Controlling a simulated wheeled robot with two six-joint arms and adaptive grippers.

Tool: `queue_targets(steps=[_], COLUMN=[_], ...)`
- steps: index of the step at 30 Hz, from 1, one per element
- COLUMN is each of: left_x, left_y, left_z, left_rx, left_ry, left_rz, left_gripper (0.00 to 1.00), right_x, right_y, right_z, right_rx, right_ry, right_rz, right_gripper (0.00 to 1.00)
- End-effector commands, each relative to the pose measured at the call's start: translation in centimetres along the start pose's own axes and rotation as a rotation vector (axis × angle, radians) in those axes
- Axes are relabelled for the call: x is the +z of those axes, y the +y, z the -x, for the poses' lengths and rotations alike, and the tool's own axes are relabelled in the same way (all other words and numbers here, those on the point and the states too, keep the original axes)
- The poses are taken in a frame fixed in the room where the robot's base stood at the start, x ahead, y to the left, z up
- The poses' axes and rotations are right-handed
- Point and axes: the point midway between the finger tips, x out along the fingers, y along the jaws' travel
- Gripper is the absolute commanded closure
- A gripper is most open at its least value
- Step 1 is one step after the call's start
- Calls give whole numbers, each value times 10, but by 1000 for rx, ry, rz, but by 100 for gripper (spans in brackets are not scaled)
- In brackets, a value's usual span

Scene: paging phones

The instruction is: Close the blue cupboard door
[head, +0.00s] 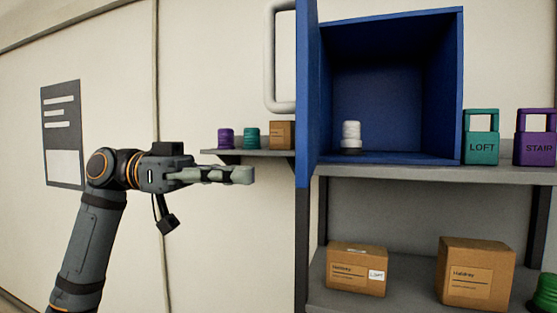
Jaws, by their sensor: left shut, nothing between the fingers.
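The blue cupboard (390,90) stands on the upper grey shelf with its front open. Its blue door (306,95) is swung out toward me at the cupboard's left side and shows nearly edge-on. A white handle (270,58) sticks out on the left side of the door. A small white stacked object (351,136) stands inside on the cupboard floor. My left gripper (250,175) is shut and empty. In the picture it lies left of the door and below the handle, apart from both. My right gripper is not in view.
A teal box marked LOFT (481,137) and a purple one marked STAIR (537,138) stand right of the cupboard. A small wall shelf (225,152) holds purple and teal spools and a brown box. Cartons (356,270) sit on the lower shelf. A notice (62,133) hangs left.

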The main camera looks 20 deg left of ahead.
Motion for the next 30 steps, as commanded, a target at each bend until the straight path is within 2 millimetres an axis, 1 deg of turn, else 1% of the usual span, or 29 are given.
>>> queue_targets(steps=[1,6,9,12,16,26,30], left_x=[-6,-6,-4,-2,0,0,1], left_y=[0,0,0,0,0,-1,-2], left_z=[-11,-42,-54,-61,-64,-64,-64], left_rx=[4,3,2,0,-1,-3,-17], left_ry=[-1,1,1,0,1,0,0], left_rz=[2,2,2,2,2,1,1], left_gripper=[100,100,100,100,100,100,100], right_x=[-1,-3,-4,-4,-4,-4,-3], right_y=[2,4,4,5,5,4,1], right_z=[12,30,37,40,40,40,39], right_rx=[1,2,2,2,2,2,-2], right_ry=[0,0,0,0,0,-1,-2], right_rz=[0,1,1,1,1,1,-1], right_gripper=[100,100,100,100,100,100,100])
